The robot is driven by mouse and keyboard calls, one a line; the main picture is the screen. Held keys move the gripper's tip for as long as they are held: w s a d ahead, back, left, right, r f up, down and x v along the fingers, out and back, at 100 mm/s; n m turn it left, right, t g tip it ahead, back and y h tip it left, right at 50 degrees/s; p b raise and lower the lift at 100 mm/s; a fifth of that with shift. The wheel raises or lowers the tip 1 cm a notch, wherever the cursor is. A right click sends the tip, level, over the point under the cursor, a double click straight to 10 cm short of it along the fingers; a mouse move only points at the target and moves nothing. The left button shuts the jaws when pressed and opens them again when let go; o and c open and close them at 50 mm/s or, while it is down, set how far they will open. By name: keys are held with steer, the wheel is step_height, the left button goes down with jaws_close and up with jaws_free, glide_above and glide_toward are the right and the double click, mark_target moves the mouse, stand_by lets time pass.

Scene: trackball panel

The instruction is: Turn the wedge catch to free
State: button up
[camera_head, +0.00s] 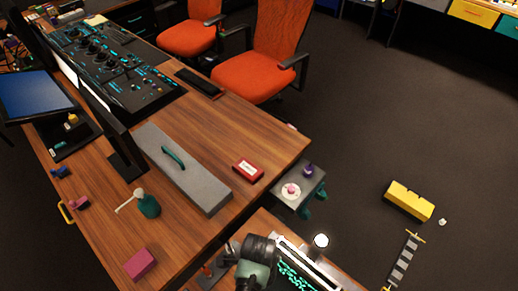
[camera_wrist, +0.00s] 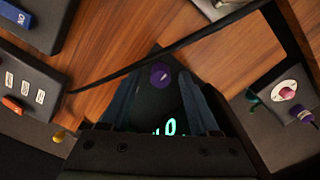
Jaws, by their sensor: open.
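My gripper (camera_wrist: 158,76) is open in the wrist view, with its two dark fingers over a black panel with glowing green marks. A purple round knob (camera_wrist: 160,75) on that panel shows between the fingertips, and I see nothing held. I cannot surely tell which part is the wedge catch. A small orange lever-like piece (camera_wrist: 12,104) sits beside white labels on a dark box (camera_wrist: 45,78) at the left. The labels are too small to read. A grey trackball panel (camera_wrist: 300,112) with a pink ball (camera_wrist: 287,93) on a white ring is at the right.
Orange chairs (camera_head: 262,65) stand behind. A yellow block (camera_head: 409,200) lies on the open floor at right.

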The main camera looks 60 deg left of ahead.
steer(key=shift+f, duration=0.1)
jaws_close()
stand_by(0.3)
steer(key=shift+n, duration=0.3)
steer(key=shift+n+p, duration=0.95)
steer(key=shift+n, duration=0.25)
steer(key=n+p, duration=0.2)
steer(key=n, duration=0.3)
steer(key=n+p, duration=0.1)
steer(key=n, duration=0.4)
steer(key=n+p, duration=0.1)
steer(key=n, duration=0.3)
steer(key=shift+n, duration=0.4)
steer(key=shift+p, duration=0.3)
